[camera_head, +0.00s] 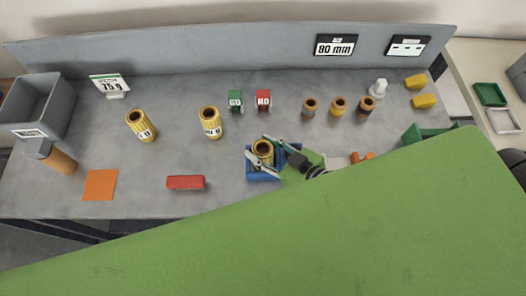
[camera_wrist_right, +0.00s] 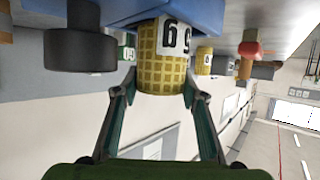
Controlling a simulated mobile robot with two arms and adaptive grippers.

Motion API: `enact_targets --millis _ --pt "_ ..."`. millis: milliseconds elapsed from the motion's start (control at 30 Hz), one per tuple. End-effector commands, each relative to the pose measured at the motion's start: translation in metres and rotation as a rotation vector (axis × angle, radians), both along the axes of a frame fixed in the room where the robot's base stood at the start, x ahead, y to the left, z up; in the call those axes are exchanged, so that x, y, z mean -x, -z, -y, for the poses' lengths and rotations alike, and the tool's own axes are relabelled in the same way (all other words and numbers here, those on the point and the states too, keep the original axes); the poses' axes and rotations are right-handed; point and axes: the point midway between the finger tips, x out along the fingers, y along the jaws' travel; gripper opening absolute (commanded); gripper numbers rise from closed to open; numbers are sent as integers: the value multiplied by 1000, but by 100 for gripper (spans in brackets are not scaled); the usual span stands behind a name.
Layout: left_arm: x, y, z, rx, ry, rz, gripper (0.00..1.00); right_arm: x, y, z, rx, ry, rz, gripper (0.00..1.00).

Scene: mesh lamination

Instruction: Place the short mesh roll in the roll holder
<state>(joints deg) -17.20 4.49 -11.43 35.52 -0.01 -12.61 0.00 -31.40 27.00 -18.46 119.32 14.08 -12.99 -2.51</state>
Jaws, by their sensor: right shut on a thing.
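The short mesh roll (camera_head: 263,147) is yellow with a dark hollow core and stands upright at the blue roll holder (camera_head: 251,172). My right gripper (camera_head: 261,153) is shut on it, one finger on each side. In the right wrist view the roll (camera_wrist_right: 163,70) shows its yellow mesh and a white label between the fingers of my right gripper (camera_wrist_right: 160,87). Its end meets the blue holder (camera_wrist_right: 195,14) at the top of that view. How deep the roll sits is hidden. My left gripper is not in view.
Two taller yellow rolls (camera_head: 141,126) (camera_head: 210,122) stand to the left on the grey table. Green and red boxes (camera_head: 235,101) (camera_head: 263,100) stand behind the holder. A red block (camera_head: 185,183) lies to its left. Several small brown rolls stand behind to the right.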

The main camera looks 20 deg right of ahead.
Motion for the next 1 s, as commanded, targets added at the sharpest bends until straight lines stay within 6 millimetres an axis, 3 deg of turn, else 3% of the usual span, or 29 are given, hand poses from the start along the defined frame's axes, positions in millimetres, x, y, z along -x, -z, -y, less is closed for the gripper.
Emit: enact_targets --millis 367,400,433,833,1000 --pt "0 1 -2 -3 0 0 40 -1 2 0 -2 0 4 0" --pt "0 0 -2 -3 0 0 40 0 2 0 0 0 1 49" --pt "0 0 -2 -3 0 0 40 0 2 0 0 0 1 56" --pt "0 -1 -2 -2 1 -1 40 0 -2 0 0 0 1 56" --pt "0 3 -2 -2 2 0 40 15 -6 8 0 0 -1 56"
